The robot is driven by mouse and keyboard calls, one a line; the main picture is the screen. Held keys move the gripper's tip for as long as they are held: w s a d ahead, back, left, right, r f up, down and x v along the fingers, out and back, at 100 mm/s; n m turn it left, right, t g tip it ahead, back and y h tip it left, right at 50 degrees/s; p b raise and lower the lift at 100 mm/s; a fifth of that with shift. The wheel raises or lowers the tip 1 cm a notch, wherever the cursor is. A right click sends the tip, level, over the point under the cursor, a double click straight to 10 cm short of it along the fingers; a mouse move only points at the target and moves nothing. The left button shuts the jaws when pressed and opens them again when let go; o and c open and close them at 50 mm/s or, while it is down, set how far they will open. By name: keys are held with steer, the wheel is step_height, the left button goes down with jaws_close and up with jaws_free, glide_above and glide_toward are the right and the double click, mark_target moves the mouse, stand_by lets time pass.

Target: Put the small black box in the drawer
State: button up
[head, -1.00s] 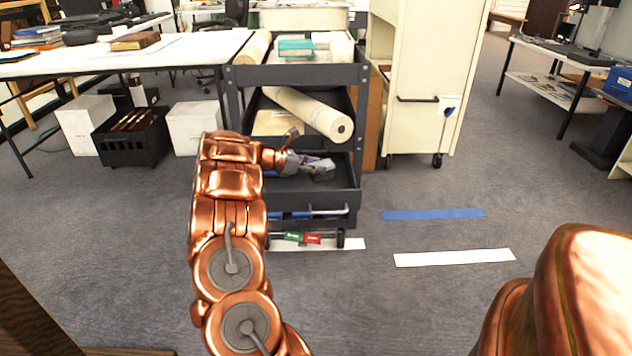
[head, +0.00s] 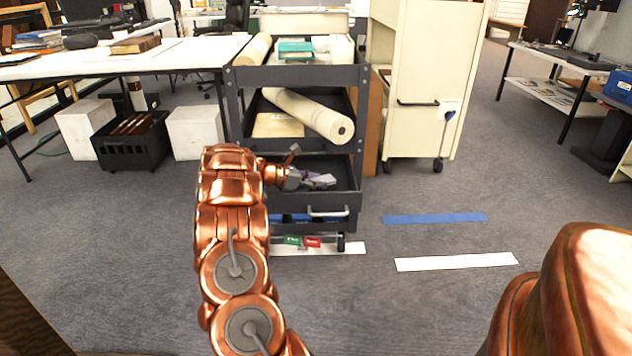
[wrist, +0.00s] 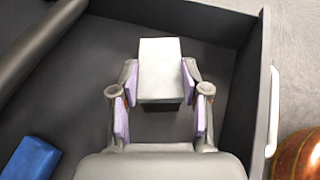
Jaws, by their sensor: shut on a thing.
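My gripper (head: 312,180) is over the open drawer (head: 346,200) of the dark grey cart in the head view. In the wrist view, the purple-padded fingers of my gripper (wrist: 160,88) are shut on the sides of a small box (wrist: 160,62). Its top looks pale in the light, and its near side is dark. The box is inside the outline of the drawer (wrist: 258,95), with dark drawer floor around it. I cannot tell whether it touches the floor. In the head view the box is too small to make out clearly.
A blue object (wrist: 30,158) lies at the lower left of the wrist view. Above the drawer, the cart's shelf holds a long rolled tube (head: 310,115). A cream cabinet (head: 425,80) stands right of the cart. Open carpet lies at the front right.

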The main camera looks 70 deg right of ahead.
steer(key=o, duration=1.1)
steer(key=shift+o, duration=0.2)
steer(key=shift+r+p, duration=0.15)
steer(key=shift+p, duration=0.15)
steer(key=p+v, duration=0.3)
steer(key=v, duration=0.9)
